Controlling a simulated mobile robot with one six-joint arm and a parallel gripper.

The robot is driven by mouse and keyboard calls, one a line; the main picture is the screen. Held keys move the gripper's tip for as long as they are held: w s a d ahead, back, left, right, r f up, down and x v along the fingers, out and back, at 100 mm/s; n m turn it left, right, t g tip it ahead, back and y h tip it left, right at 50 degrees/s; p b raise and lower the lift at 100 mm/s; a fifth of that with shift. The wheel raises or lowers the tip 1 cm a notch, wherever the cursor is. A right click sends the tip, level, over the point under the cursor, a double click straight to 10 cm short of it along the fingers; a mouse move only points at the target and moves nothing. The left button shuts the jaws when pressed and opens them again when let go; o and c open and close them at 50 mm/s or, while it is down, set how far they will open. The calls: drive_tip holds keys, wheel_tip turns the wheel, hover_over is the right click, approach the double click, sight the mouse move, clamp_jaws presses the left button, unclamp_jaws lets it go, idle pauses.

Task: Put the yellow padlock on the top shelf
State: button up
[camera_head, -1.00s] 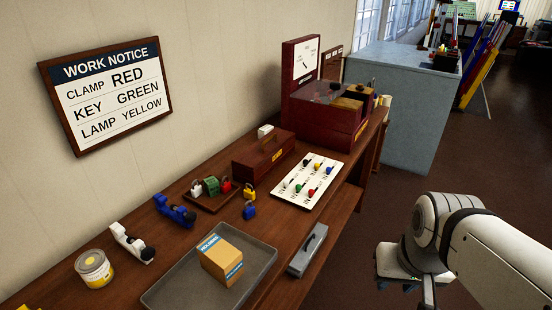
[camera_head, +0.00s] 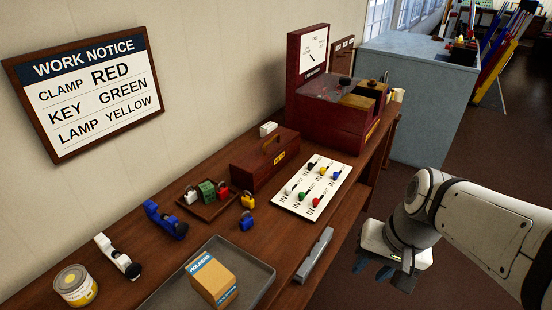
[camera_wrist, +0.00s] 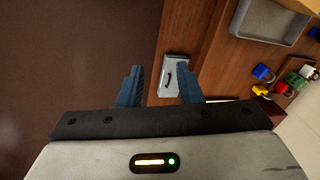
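The yellow padlock (camera_head: 248,200) stands on the wooden bench (camera_head: 188,247), just behind a blue padlock (camera_head: 246,221) and right of a small wooden tray (camera_head: 213,212). It also shows at the right of the wrist view (camera_wrist: 261,91). My gripper (camera_head: 374,271) is out over the floor, right of the bench and well away from the padlock. In the wrist view its two dark blue fingers (camera_wrist: 159,88) are apart with nothing held between them. I cannot tell which surface is the top shelf.
Open floor lies right.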

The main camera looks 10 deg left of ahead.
drive_tip(key=w+a+f+m+g+y, duration=0.1)
drive_tip(key=w+a+m+y, duration=0.2)
drive_tip(key=a, duration=0.3)
drive_tip(key=w+a+f+m+g+y+b, duration=0.1)
drive_tip(key=w+a+m+y, duration=0.15)
drive_tip(key=a, duration=0.35)
drive_tip(key=w+a+f+m+g+y, duration=0.1)
drive_tip(key=w+a+f+m+y, duration=0.1)
drive_tip(key=w+a+m+y, duration=0.3)
drive_tip(key=m+t+y, duration=0.4)
drive_tip(key=m+t, duration=0.5)
drive_tip(key=m, duration=0.1)
approach(248, 199)
drive_tip(key=r, duration=0.1)
drive_tip(key=a+r, duration=0.1)
drive_tip(key=r, duration=0.1)
drive_tip(key=shift+w+r+b, duration=0.2)
drive_tip(key=shift+b, duration=0.2)
drive_tip(key=shift+w+a+m, duration=0.2)
drive_tip(key=shift+a+m, duration=0.05)
drive_tip(key=shift+a, duration=0.05)
drive_tip(key=x, duration=0.2)
drive_tip(key=p+x, duration=0.1)
drive_tip(key=x, duration=0.4)
drive_tip(key=shift+f+p, duration=0.35)
clamp_jaws()
